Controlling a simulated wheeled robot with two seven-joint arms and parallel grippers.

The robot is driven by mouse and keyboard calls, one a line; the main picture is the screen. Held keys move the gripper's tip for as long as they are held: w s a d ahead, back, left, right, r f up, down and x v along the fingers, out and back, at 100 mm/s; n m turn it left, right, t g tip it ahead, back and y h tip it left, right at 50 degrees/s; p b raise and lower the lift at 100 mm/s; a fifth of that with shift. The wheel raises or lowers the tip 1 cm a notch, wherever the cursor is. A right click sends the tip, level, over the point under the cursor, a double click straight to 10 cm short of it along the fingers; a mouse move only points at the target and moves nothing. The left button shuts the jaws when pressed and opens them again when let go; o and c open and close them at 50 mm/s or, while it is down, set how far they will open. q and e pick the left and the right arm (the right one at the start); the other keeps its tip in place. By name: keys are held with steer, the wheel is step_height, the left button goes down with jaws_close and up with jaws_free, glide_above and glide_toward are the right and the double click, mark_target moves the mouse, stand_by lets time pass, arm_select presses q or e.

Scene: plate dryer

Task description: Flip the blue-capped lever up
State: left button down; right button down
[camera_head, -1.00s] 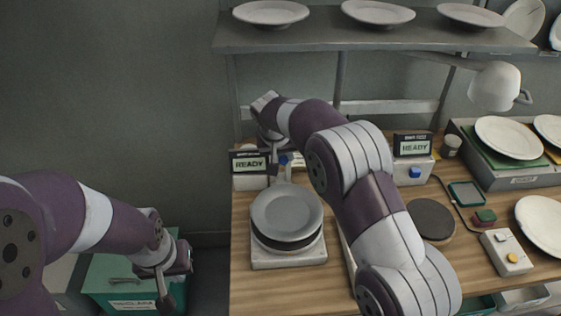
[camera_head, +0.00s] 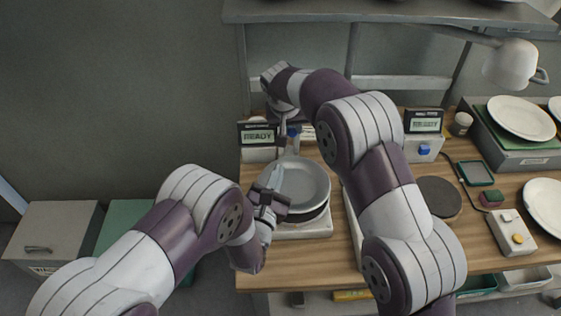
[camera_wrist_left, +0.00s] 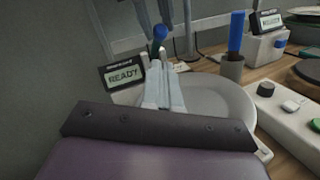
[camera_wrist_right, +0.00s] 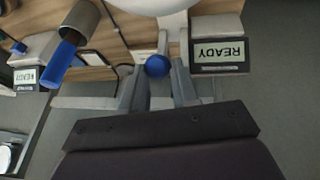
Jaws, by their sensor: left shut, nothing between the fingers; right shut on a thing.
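The blue-capped lever (camera_head: 292,132) stands behind the grey plate (camera_head: 318,182) of the left plate dryer (camera_head: 310,230). Its round blue cap shows in the right wrist view (camera_wrist_right: 157,66) between the fingertips. My right gripper (camera_head: 283,140) is shut on the lever at its cap. My left gripper (camera_head: 279,172) is shut and empty, over the grey plate and pointing toward the lever. In the left wrist view, the blue cap (camera_wrist_left: 160,32) is just beyond the shut left fingertips (camera_wrist_left: 158,66). The right fingers come down beside the cap there.
A READY display (camera_head: 258,135) stands left of the lever. A second unit with a blue knob (camera_head: 424,149) stands to the right. A cup with a blue rod (camera_wrist_left: 237,35) is near the plate. My right arm crosses the counter (camera_head: 270,275). A shelf (camera_head: 380,10) overhangs the back.

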mark_target(290, 133)
arm_select(q)
steer(key=x, duration=0.8)
steer(key=shift+w, duration=0.4)
steer(key=shift+w+d+r, duration=0.1)
steer(key=shift+w+r, duration=0.1)
steer(key=shift+r, duration=0.25)
steer(key=shift+w+d+r, duration=0.1)
steer(key=shift+w+r, duration=0.15)
steer(key=shift+r, duration=0.15)
